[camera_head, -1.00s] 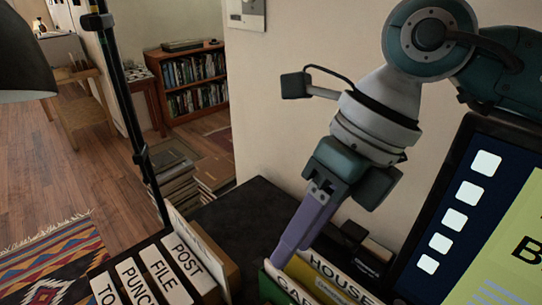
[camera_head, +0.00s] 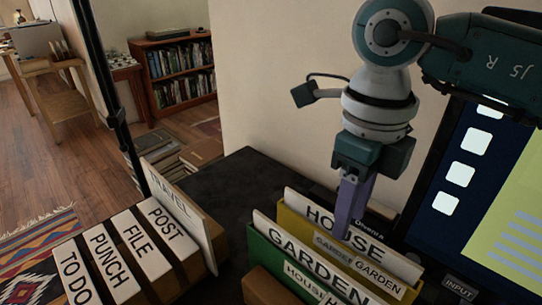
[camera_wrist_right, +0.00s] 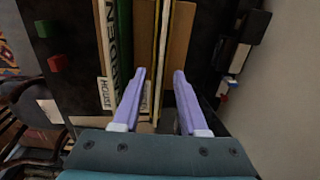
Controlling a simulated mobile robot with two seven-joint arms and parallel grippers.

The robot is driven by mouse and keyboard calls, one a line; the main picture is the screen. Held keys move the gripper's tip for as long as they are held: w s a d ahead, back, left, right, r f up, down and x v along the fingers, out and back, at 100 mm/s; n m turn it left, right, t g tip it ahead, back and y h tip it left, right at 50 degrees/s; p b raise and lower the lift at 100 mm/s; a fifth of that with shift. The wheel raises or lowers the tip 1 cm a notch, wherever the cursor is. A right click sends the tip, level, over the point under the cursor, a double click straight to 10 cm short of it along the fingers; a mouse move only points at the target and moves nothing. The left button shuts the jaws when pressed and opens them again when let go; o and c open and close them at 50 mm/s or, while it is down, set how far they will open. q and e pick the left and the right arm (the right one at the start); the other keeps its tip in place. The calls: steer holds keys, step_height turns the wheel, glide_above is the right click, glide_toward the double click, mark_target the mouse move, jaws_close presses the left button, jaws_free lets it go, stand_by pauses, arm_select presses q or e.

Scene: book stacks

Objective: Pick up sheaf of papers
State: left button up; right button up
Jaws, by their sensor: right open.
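A yellow folder with a white HOUSE card (camera_head: 385,255) and a green folder with a white GARDEN card (camera_head: 300,258) stand upright on the dark desk. My right gripper (camera_head: 347,236) points down at these folders, one finger overlapping the HOUSE card. In the right wrist view my right gripper (camera_wrist_right: 157,75) is open, its two lilac fingers apart over upright folder edges. A thin pale edge (camera_wrist_right: 163,35) beside yellow runs between the fingers. I cannot tell whether it is the sheaf of papers. No finger clearly touches it. My left gripper is not in view.
A row of labelled files (camera_head: 130,250) with a tall TRAVEL card (camera_head: 180,215) stands to the left. A monitor (camera_head: 470,160) is close on the right. The dark desk top (camera_head: 225,180) is clear behind the files.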

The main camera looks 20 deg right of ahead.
steer(key=shift+f, duration=0.65)
steer(key=shift+f+b, duration=0.25)
steer(key=shift+b, duration=0.05)
jaws_close()
stand_by(0.3)
stand_by(1.1)
